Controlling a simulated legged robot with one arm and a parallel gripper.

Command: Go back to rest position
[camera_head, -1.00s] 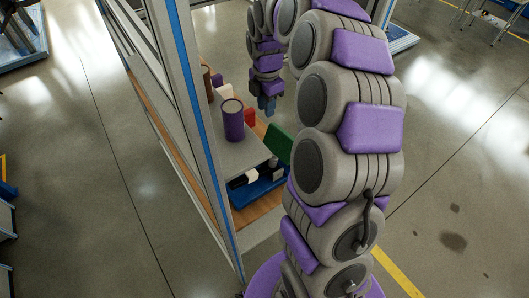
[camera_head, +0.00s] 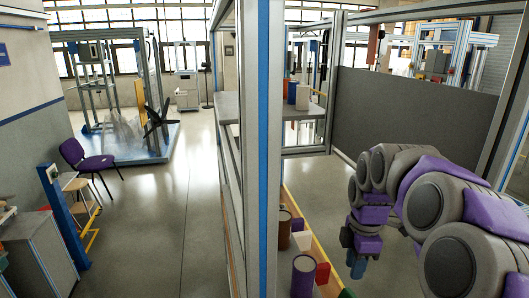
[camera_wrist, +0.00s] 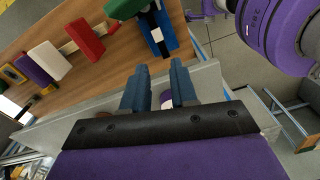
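My gripper (camera_wrist: 158,82) shows two blue fingers standing apart in the wrist view, with nothing clamped between them. A small purple and white shape (camera_wrist: 167,100) shows behind the gap. In the head view my gripper (camera_head: 357,266) hangs at the end of my folded grey and purple arm, at lower right. It is to the right of a purple cylinder (camera_head: 304,276) and apart from it. In the wrist view a wooden surface (camera_wrist: 105,70) lies beyond the fingers, bearing a red block (camera_wrist: 85,40), a white block (camera_wrist: 48,60) and a purple block (camera_wrist: 30,70).
A metal frame post (camera_head: 268,150) stands close to the left of my arm. A dark panel (camera_head: 415,115) is behind the arm. A shelf (camera_head: 232,106) holds several cylinders. A purple chair (camera_head: 85,160) stands far left. Open floor (camera_head: 165,225) lies left of the frame.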

